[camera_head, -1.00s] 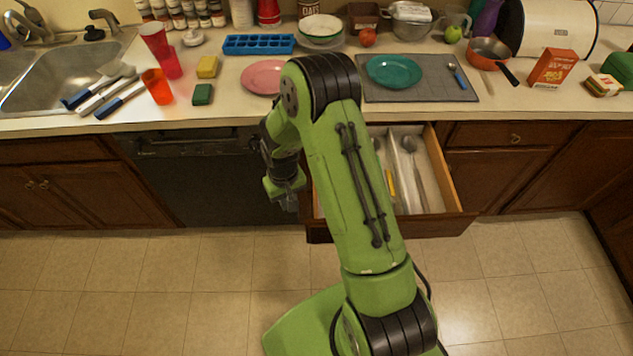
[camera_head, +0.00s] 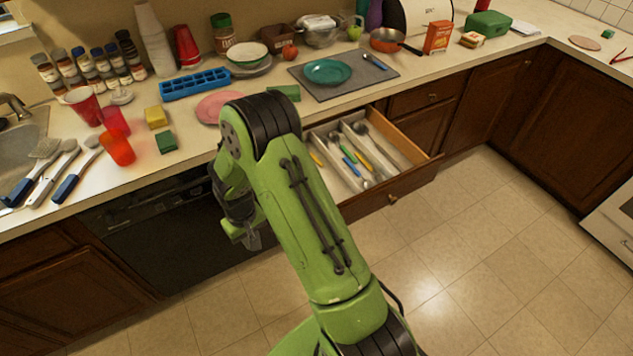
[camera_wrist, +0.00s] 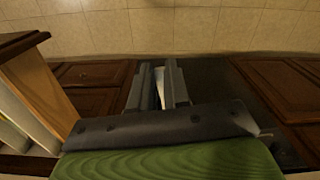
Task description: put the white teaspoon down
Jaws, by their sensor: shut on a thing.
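My gripper (camera_wrist: 161,88) is shut on a small white piece, which I take to be the white teaspoon (camera_wrist: 160,75). Only a short part of it shows between the fingers, and the rest is hidden. In the head view my gripper (camera_head: 253,240) hangs in front of the dark dishwasher front, below the counter edge and left of the open drawer (camera_head: 412,187). I cannot make out the teaspoon there. The drawer holds several utensils, with blue, yellow and grey handles, in its compartments. Its wooden side (camera_wrist: 38,92) shows at the left of the wrist view.
The counter above holds a pink plate (camera_head: 214,107), a green sponge (camera_head: 166,142), a red cup (camera_head: 118,148) and a teal plate (camera_head: 327,72) on a grey mat (camera_head: 345,87). Several brushes lie by the sink. The floor in front is clear.

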